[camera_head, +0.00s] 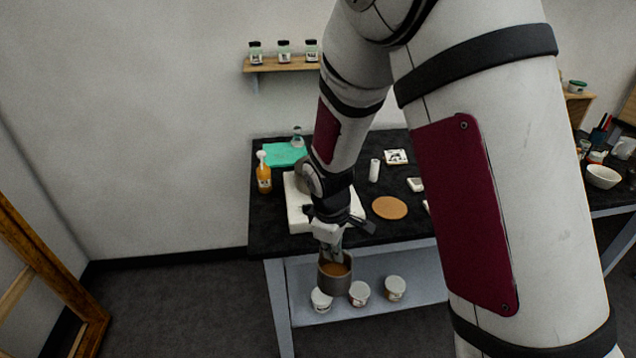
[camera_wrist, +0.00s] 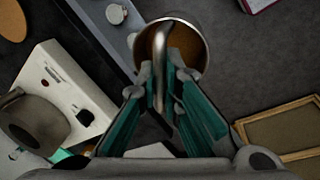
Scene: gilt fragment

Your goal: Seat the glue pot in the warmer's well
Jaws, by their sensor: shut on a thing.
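The glue pot (camera_head: 324,279) is a grey metal cup with brown glue inside. It hangs in front of the dark table's near edge, above the lower shelf. My gripper (camera_head: 331,246) is shut on its handle. In the wrist view, the pot (camera_wrist: 202,52) is at the top, and its silver handle (camera_wrist: 160,68) runs between my teal-padded fingers (camera_wrist: 162,92). The warmer (camera_head: 296,214) is a white box on the table, partly hidden by my arm. In the wrist view, the warmer (camera_wrist: 66,84) is at left, with a grey round well (camera_wrist: 27,106) partly in view.
Several white-lidded jars (camera_head: 394,288) stand on the lower shelf (camera_head: 428,284) near the pot. An orange bottle (camera_head: 264,178) and green mat (camera_head: 284,154) are left of and behind the warmer. A cork disc (camera_head: 390,208) lies to its right. A wooden frame (camera_head: 40,262) leans at far left.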

